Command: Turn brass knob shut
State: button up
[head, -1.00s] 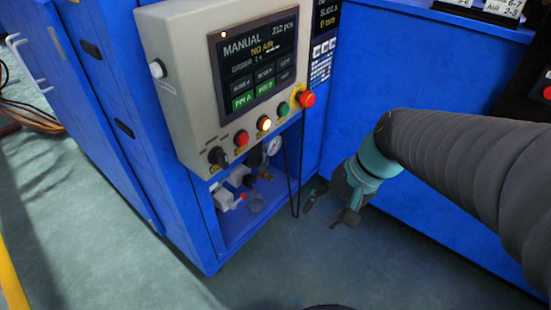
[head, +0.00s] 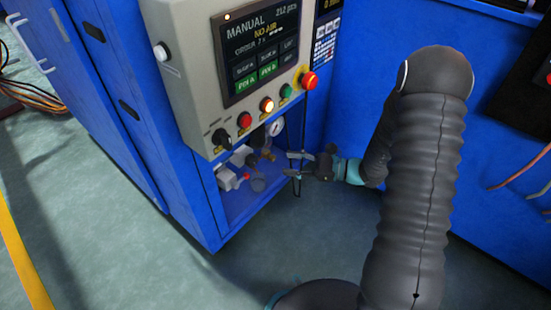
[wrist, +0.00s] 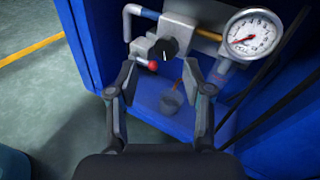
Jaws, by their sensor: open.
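A small brass-coloured fitting (head: 267,155) shows inside the open bay below the control panel, in the head view. In the wrist view a brass pipe (wrist: 208,35) runs from a grey valve block to the gauge; I cannot tell which brass part is the knob, and a finger may hide some of it. A black knob (wrist: 163,48) with a white mark sits on the block. My gripper (head: 291,164) is open and empty at the bay's right side, pointing in. In the wrist view its fingers frame the valve block, apart from it.
The round pressure gauge (wrist: 252,35) is close by the right finger. A grey bowl (wrist: 170,102) hangs below the block, and a red-tipped lever (wrist: 152,65) is to its left. Dark hoses cross at right. The control panel (head: 190,80) overhangs the bay.

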aim_at(275, 158)
jog(key=w+d+f+m+t+h, duration=0.1)
jog(key=w+d+f+m+t, duration=0.2)
jog(key=f, duration=0.4)
jog(key=w+d+f+m+t+h, duration=0.1)
jog(key=w+d+f+m+t, duration=0.1)
jog(key=f+m+t, duration=0.4)
jog(key=shift+g, duration=0.7)
jog(key=x, duration=0.9)
jog(key=f+x, duration=0.1)
jog(key=x, duration=0.3)
jog(key=shift+w+a, duration=0.1)
jog(key=shift+w, duration=0.2)
jog(key=shift+c, duration=0.2)
grip_shut()
